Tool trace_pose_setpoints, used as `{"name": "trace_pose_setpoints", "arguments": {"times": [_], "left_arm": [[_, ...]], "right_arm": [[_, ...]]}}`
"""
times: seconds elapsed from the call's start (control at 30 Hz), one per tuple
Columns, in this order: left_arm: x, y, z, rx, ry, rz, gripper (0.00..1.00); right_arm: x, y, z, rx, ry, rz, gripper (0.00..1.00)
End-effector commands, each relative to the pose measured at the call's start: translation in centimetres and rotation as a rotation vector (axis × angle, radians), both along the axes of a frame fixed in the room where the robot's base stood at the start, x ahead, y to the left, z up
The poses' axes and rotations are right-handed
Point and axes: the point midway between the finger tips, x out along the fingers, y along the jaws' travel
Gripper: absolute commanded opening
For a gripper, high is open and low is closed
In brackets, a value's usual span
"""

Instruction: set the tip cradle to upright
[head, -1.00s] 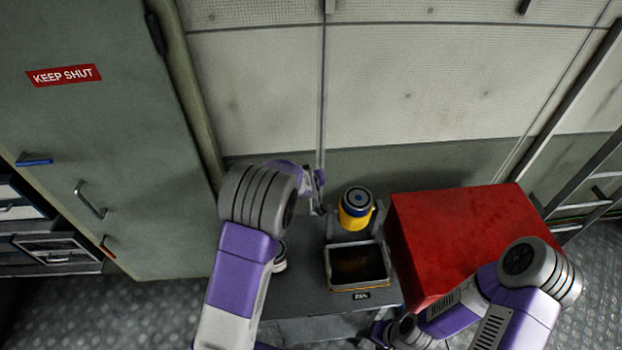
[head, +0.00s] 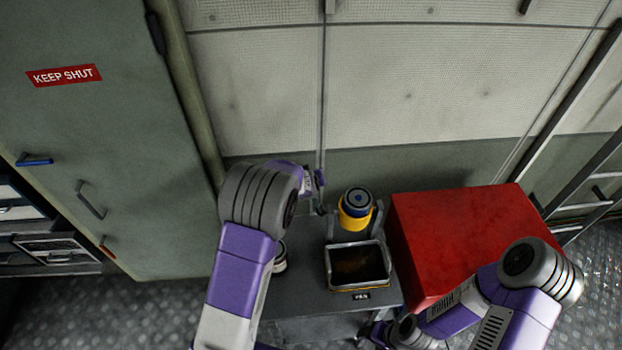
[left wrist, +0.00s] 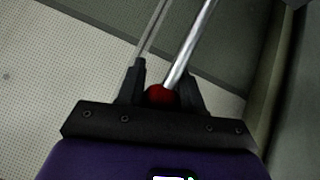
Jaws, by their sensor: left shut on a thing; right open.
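The tip cradle (head: 377,217) is a grey bracket on the dark cart, holding a yellow container with a blue-and-grey lid (head: 357,203). The container leans toward the tray in front of it. My left gripper (left wrist: 163,88) is shut on a red knob (left wrist: 160,96) at the end of a shiny metal rod (left wrist: 190,45). In the head view, my left arm hides most of that gripper, left of the cradle. My right gripper (head: 374,334) is low at the bottom edge, in front of the cart and away from the cradle; its fingers are barely visible.
An open tray (head: 358,289) with dark contents stands in front of the container; a small label below it is unreadable. A red box (head: 460,235) stands close on the right. A grey-green cabinet (head: 110,150) is at left, the wall behind.

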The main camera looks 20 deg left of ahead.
Motion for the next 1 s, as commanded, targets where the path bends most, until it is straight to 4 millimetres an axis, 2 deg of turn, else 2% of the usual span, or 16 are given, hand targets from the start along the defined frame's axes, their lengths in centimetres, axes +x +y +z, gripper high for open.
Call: {"name": "trace_pose_setpoints", "arguments": {"times": [0.03,0.3,0.33,0.5,0.8,1.0], "left_arm": [[-0.8,0.2,-1.3,0.001,0.033,0.002,0.0],[-0.8,0.2,-1.3,0.001,0.032,0.003,0.0],[-0.8,0.2,-1.3,0.001,0.032,0.003,0.37],[-0.7,0.1,-1.1,0.002,0.028,0.001,0.6],[-0.6,0.0,-0.5,0.001,0.018,-0.001,0.6],[-2.7,-0.3,1.6,-0.001,0.018,-0.001,0.6]], "right_arm": [[0.0,0.0,-0.1,0.0,0.0,0.0,0.6],[0.0,0.0,-0.1,0.0,0.0,0.0,0.6],[0.0,0.0,-0.1,0.0,0.0,0.0,0.6],[0.0,0.0,-0.1,0.0,0.0,0.0,0.6],[0.0,0.0,0.0,0.0,0.0,0.0,0.6],[0.0,0.0,0.2,0.0,0.0,0.0,0.6]]}}
